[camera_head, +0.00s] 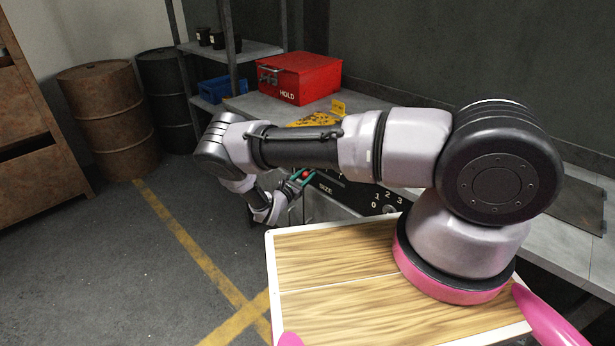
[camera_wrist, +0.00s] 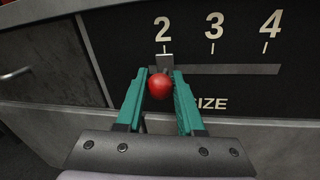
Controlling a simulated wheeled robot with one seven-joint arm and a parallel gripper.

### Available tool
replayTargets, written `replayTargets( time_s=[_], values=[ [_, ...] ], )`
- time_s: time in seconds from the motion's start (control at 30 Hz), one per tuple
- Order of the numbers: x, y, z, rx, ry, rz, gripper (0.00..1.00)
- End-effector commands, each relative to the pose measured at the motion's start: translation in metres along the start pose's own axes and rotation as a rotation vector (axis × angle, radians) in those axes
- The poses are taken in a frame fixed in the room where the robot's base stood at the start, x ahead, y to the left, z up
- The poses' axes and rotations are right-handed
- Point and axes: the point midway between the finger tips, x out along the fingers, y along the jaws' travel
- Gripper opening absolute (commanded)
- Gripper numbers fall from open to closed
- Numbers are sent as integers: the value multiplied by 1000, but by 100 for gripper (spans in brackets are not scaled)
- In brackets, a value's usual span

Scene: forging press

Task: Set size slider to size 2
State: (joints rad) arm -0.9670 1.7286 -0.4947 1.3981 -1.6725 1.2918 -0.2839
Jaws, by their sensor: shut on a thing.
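The size slider's red knob (camera_wrist: 160,85) sits between the green fingers of my gripper (camera_wrist: 160,88) in the wrist view. Its grey tab (camera_wrist: 165,61) stands directly under the mark 2 (camera_wrist: 162,28), at the left end of the visible slot (camera_wrist: 230,69). The marks 3 and 4 are to the right, and the word SIZE (camera_wrist: 208,103) is below. In the head view the knob (camera_head: 306,174) is a small red spot by my gripper (camera_head: 300,180) on the dark panel. My fingers are shut on the knob.
A dial marked 1, 2, 3 (camera_head: 389,209) is on the panel to the right. Barrels (camera_head: 107,115) stand at the left. The floor left of the panel is clear.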

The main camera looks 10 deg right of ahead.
Motion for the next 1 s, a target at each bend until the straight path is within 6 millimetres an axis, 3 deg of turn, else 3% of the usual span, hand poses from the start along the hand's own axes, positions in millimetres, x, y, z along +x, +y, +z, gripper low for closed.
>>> replayTargets(
  time_s=[0.1,0.13,0.2,0.57,1.0],
  values=[
    [0,6,0,2,5,11,0],
    [0,6,0,2,5,11,48],
    [0,6,0,3,5,11,66],
    [-5,4,0,2,3,8,66],
    [-84,5,0,2,5,11,66]
  ],
)
